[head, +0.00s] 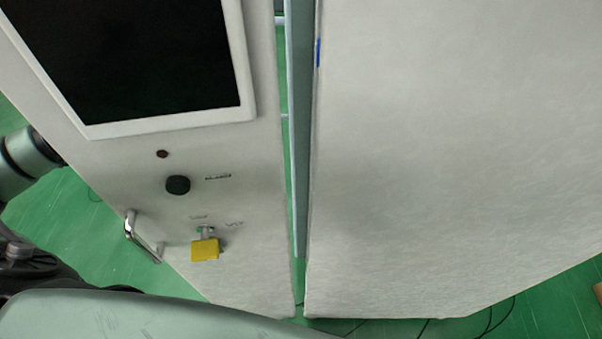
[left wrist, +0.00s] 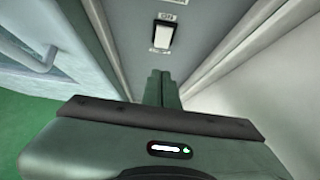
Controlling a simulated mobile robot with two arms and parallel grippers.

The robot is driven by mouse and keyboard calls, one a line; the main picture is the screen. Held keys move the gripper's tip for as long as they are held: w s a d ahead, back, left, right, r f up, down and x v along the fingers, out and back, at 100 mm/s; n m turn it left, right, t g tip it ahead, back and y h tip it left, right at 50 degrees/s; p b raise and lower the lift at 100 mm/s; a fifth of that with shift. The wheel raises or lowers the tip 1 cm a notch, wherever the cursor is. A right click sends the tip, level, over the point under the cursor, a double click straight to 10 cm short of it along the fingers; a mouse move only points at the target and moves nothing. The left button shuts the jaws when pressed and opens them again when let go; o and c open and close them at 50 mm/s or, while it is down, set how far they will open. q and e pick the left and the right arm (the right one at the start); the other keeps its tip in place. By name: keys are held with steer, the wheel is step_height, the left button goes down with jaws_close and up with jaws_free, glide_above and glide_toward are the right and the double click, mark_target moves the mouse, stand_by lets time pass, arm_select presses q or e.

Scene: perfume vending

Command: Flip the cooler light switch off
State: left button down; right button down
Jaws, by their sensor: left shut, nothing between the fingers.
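In the left wrist view, a white rocker switch (left wrist: 161,35) in a dark frame sits on a grey panel. I cannot tell which way the rocker is tilted. My left gripper (left wrist: 163,76) is shut and empty, its fingertips pointing at the panel just below the switch in the picture, with no contact visible. In the head view part of my left arm shows at the left edge, passing behind the white cabinet, and its gripper is hidden. The switch is not visible there. My right gripper is in neither view.
The white cabinet front (head: 240,280) carries a black screen (head: 130,60), a black knob (head: 178,185), a yellow tag (head: 205,249) and a metal handle (head: 141,238). A large white panel (head: 450,150) stands to the right across a narrow gap. Pale walls flank the switch panel.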

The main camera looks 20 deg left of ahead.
arm_select(q)
steer(key=w+d+f+p, duration=0.2)
steer(key=d+f, duration=0.3)
steer(key=d, duration=0.3)
steer(key=shift+w+f+p, duration=0.2)
steer(key=shift+f+p, duration=0.1)
steer(key=shift+p, duration=0.35)
steer(key=h+b, duration=0.1)
steer(key=b, duration=0.2)
steer(key=h+b, duration=0.1)
steer(key=b, duration=0.3)
steer(key=shift+d+f+t, duration=0.2)
steer(key=shift+f+t, duration=0.1)
steer(key=shift+f, duration=0.1)
steer(key=shift+r, duration=0.15)
